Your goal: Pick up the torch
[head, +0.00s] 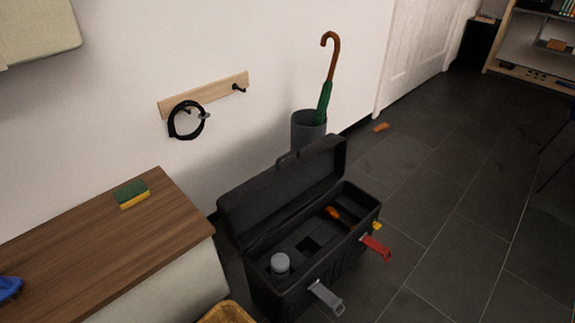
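An open black toolbox (262,287) stands at the lower middle with its lid (285,188) tipped back toward the wall. Inside it, a short grey cylinder (280,264) with a rounded top stands near the left end. An orange-handled item (333,212) lies near the right end, its far part unclear. I cannot tell for certain which of these, if either, is the torch. Neither of my grippers is in view.
A wooden-topped cabinet (90,240) at left bears a green-yellow sponge (132,193) and a blue item (9,289). A grey stand (308,130) holds an umbrella (325,100). A black coil (187,120) hangs from a wall rack (205,95). Dark floor (470,215) at right is mostly clear.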

